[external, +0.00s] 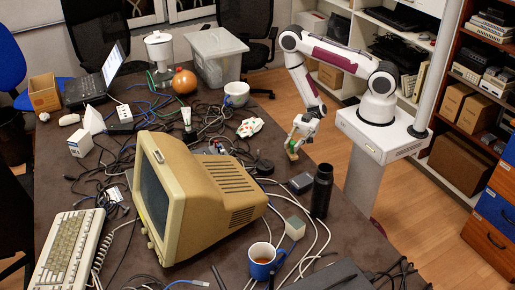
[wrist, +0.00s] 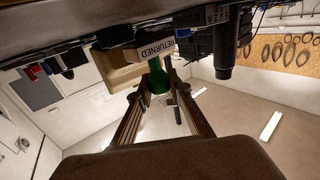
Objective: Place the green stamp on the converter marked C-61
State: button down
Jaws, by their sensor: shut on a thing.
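My gripper (external: 293,143) is shut on the green stamp (external: 292,147), at the right edge of the dark table. In the wrist view the stamp's green handle (wrist: 157,78) is between my two fingers, and its block reads "RETURNED". The converter marked C-61 cannot be picked out, as no such marking is legible. Possible converters are a dark box (external: 301,183) near the black bottle, a white box (external: 295,228) by the mug, and white boxes (external: 80,143) and (external: 124,113) at the left.
A black bottle (external: 321,190) stands upright at the table's right edge. A large beige monitor (external: 190,200) fills the middle front. Cables tangle over much of the table. A blue mug (external: 264,262) stands at the front, and a white bowl (external: 236,94) farther back.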

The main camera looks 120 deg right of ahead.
aim_at(293, 142)
jog(key=shift+r, duration=3.8)
jog(key=shift+w+d+r+m+h, duration=0.1)
jog(key=shift+w+d+m+h, duration=0.15)
jog(key=shift+d+m+h, duration=0.05)
jog(key=w+d+f+m+t+h, duration=0.1)
jog(key=w+m+t+h, duration=0.15)
jog(key=w, duration=0.55)
jog(key=shift+n+g+y, duration=0.65)
jog(key=shift+n, duration=0.2)
jog(key=shift+w+a+f, duration=0.15)
jog(key=shift+w+a, duration=0.1)
jog(key=shift+a, duration=0.7)
jog(key=shift+w+a+f, duration=0.2)
jog(key=shift+a, duration=0.7)
jog(key=shift+w+a+f, duration=0.15)
jog(key=shift+w+a, duration=0.1)
jog(key=shift+a, duration=0.7)
